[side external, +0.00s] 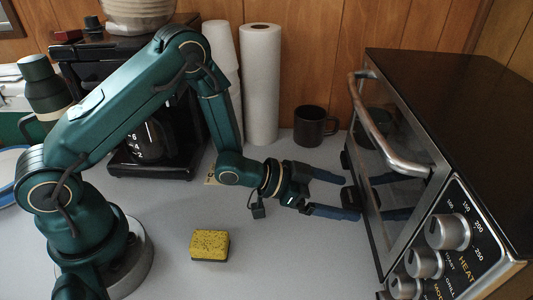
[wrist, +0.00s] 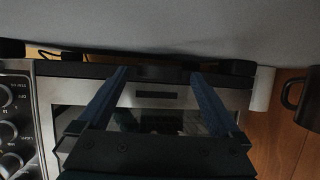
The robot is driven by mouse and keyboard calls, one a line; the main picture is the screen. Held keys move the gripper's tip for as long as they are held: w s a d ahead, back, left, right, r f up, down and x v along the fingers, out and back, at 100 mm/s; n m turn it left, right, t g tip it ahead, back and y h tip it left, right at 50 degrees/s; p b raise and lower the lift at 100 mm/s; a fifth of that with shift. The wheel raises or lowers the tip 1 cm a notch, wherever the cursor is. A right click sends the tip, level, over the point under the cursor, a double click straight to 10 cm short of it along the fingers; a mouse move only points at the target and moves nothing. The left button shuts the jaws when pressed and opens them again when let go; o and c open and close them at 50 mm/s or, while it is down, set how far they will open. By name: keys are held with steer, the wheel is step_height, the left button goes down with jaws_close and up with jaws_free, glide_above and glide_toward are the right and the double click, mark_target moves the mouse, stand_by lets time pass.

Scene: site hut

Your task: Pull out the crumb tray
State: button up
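The toaster oven (side external: 410,200) stands at the right in the side view, its glass door closed. Its front fills much of the wrist view (wrist: 45,95), seen upside down. A dark tab low on the oven front, which looks like the crumb tray handle (side external: 349,197), lies between my fingertips. In the wrist view a dark strip (wrist: 160,73) runs between the fingers along the oven's lower edge. My gripper (side external: 350,196) is open, its two blue fingers apart and reaching to the oven's base. I cannot tell whether they touch the handle. The tray itself is hidden inside the oven.
A yellow sponge (side external: 210,245) lies on the grey counter in front of my gripper. A dark mug (side external: 311,126), a paper towel roll (side external: 260,85) and a coffee maker (side external: 150,140) stand behind. The oven's door handle (side external: 385,135) juts out above my gripper. The counter before the oven is mostly clear.

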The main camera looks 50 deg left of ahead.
jaws_close()
steer(key=shift+s+a, duration=1.45)
steer(key=shift+a, duration=0.05)
steer(key=shift+o, duration=0.3)
jaws_free()
